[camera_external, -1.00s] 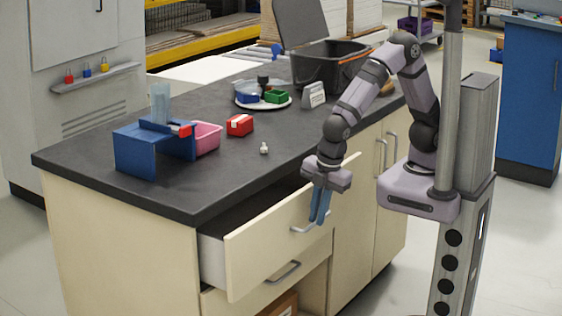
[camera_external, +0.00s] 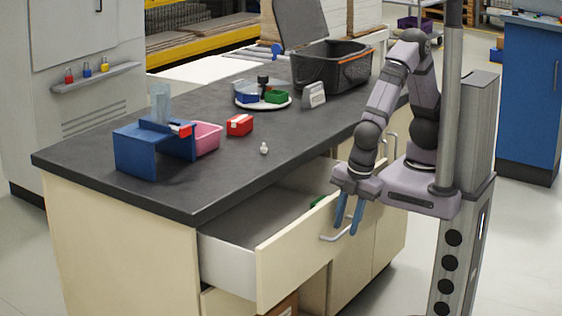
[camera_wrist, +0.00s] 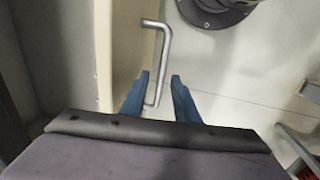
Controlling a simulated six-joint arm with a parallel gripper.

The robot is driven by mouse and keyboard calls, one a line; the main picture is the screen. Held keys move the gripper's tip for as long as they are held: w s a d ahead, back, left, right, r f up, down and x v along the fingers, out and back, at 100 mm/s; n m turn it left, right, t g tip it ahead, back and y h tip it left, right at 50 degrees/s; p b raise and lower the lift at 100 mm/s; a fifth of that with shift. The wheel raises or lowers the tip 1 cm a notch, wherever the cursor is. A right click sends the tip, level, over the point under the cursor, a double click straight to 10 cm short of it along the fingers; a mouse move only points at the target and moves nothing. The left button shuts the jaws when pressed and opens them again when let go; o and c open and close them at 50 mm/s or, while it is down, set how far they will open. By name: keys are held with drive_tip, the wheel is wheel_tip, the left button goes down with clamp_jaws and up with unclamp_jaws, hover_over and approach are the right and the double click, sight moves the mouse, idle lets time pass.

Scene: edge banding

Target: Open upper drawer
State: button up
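The upper drawer (camera_external: 290,266) is pulled well out of the cream cabinet, and its grey interior shows. A small part of something green (camera_external: 317,201) shows inside at the far end. The drawer's metal handle (camera_external: 327,238) is on its front, and it also shows in the wrist view (camera_wrist: 164,45). My gripper (camera_external: 346,229) points down at the handle with its blue fingers apart. In the wrist view my gripper (camera_wrist: 161,76) straddles the handle bar, with a gap visible between the fingers. Whether a finger touches the bar is hard to tell.
The dark countertop (camera_external: 300,160) above holds a blue stand (camera_external: 140,150), a pink bin (camera_external: 207,138), a red box (camera_external: 239,125) and a black crate (camera_external: 325,72). A lower drawer sits beneath the open one. Floor is visible in front of the cabinet.

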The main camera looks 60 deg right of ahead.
wheel_tip(320, 180, up, 7)
drive_tip(key=s+p, duration=0.1)
drive_tip(key=shift+s, duration=0.2)
idle(0.5)
drive_tip(key=shift+r, duration=0.1)
